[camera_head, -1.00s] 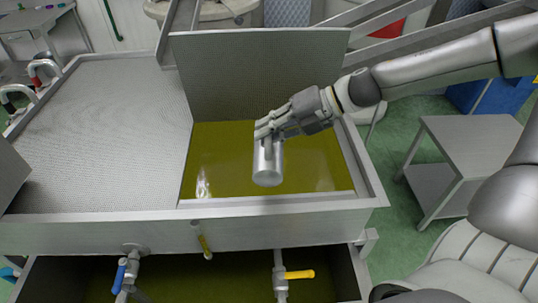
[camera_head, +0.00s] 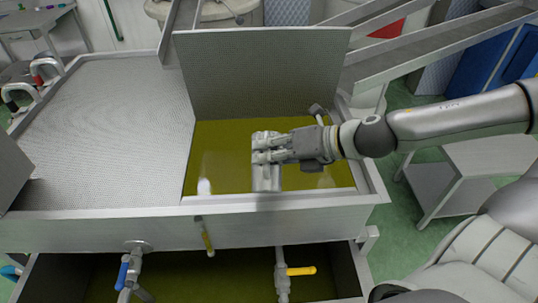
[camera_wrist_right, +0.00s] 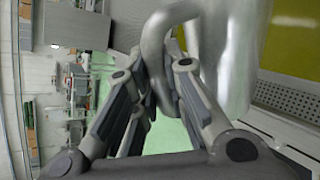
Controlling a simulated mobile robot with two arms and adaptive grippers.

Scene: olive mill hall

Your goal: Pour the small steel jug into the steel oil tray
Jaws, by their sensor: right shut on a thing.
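The small steel jug (camera_head: 266,180) hangs upright or nearly so over the right, open part of the steel oil tray (camera_head: 290,201), which holds yellow-green oil (camera_head: 224,150). My right gripper (camera_head: 268,150) is shut on the jug and covers much of its upper part. In the right wrist view, the jug's curved handle (camera_wrist_right: 158,40) lies between the fingers and its blurred steel body (camera_wrist_right: 232,60) is close to the camera. The jug's inside is hidden. I see no stream of liquid. My left gripper is out of view.
A raised perforated lid (camera_head: 262,75) stands behind the open oil. A perforated cover (camera_head: 110,130) spans the tray's left part. Below the front wall are a blue-handled valve (camera_head: 122,275) and a yellow-handled valve (camera_head: 299,271). A grey side table (camera_head: 490,160) stands at right.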

